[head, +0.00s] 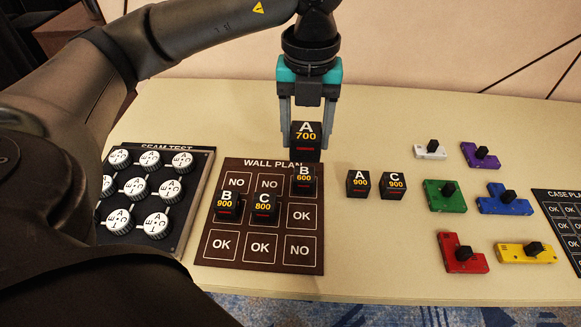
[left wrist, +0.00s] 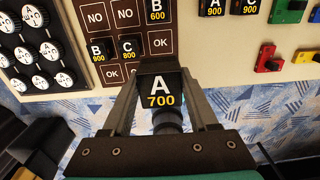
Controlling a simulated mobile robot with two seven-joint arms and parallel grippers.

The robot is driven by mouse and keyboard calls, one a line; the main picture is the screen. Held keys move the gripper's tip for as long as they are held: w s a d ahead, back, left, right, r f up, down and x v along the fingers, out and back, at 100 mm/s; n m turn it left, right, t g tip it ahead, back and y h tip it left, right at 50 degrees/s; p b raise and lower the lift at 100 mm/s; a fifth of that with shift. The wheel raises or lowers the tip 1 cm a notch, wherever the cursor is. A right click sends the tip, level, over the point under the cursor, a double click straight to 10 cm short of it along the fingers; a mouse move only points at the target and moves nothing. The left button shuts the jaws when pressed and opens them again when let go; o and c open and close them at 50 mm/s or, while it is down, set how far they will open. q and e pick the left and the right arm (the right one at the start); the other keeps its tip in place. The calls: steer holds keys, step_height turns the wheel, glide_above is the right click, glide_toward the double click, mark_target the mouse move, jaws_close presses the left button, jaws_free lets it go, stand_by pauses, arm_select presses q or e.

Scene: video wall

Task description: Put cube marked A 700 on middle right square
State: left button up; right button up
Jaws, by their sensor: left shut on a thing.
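The black cube marked A 700 (head: 306,143) is between the fingers of my left gripper (head: 306,128), which is shut on it. It is raised above the table, near the far right corner of the WALL PLAN board (head: 228,178). In the left wrist view the cube (left wrist: 160,92) shows its label upright between the fingers. The board's middle right square (head: 302,223) is bare and reads OK; it also shows in the left wrist view (left wrist: 161,44). Cube B 600 (head: 303,182) is on the top right square. My right gripper is not in view.
Cubes B 900 (head: 227,206) and C 800 (head: 264,206) fill the middle row's left and centre. Cubes A 900 (head: 358,184) and C 900 (head: 392,185) stand right of the board. The SEAM TEST board (head: 190,208) is left; several coloured blocks, including a green one (head: 445,197), are right.

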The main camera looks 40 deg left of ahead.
arm_select(q)
step_height(320, 180, down, 6)
steer(key=b, duration=0.4)
glide_above(302, 214)
step_height(302, 214, down, 9)
steer(key=shift+f, duration=0.1)
steer(key=shift+f+b, duration=0.6)
steer(key=shift+f, duration=1.55)
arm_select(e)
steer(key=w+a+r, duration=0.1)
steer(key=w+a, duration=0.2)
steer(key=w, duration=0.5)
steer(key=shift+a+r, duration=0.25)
arm_select(q)
steer(key=shift+f, duration=0.1)
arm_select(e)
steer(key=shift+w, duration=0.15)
arm_select(q)
steer(key=shift+f+b, duration=0.1)
steer(key=shift+b, duration=0.2)
steer(key=o, duration=1.4)
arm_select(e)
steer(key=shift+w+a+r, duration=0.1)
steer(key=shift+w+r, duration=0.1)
